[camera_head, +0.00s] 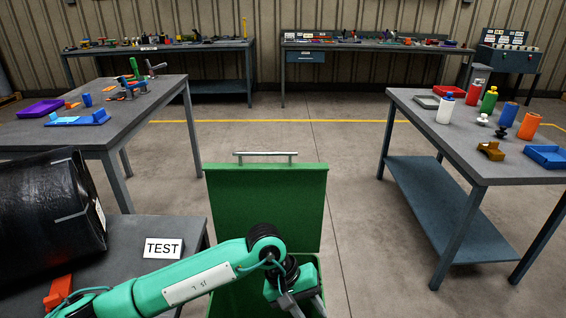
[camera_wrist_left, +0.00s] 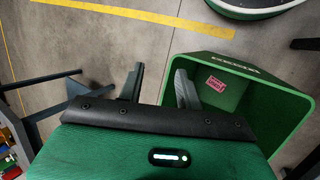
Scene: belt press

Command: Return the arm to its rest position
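My left arm (camera_head: 190,277) comes in from the left, low over the front table, and bends down at the middle bottom of the head view. My left gripper (camera_head: 300,303) is partly cut off there, at the opening of a green bin (camera_head: 230,302). The green bin (camera_wrist_left: 262,120) is beside and beyond the right finger. My right gripper is in neither view.
The bin's raised green panel (camera_head: 265,205) with a metal handle stands behind my gripper. A black drum (camera_head: 45,215) and a TEST sign (camera_head: 163,248) are on the front table (camera_head: 130,232). A bench with bottles (camera_head: 430,125) stands right. Open floor lies between the tables.

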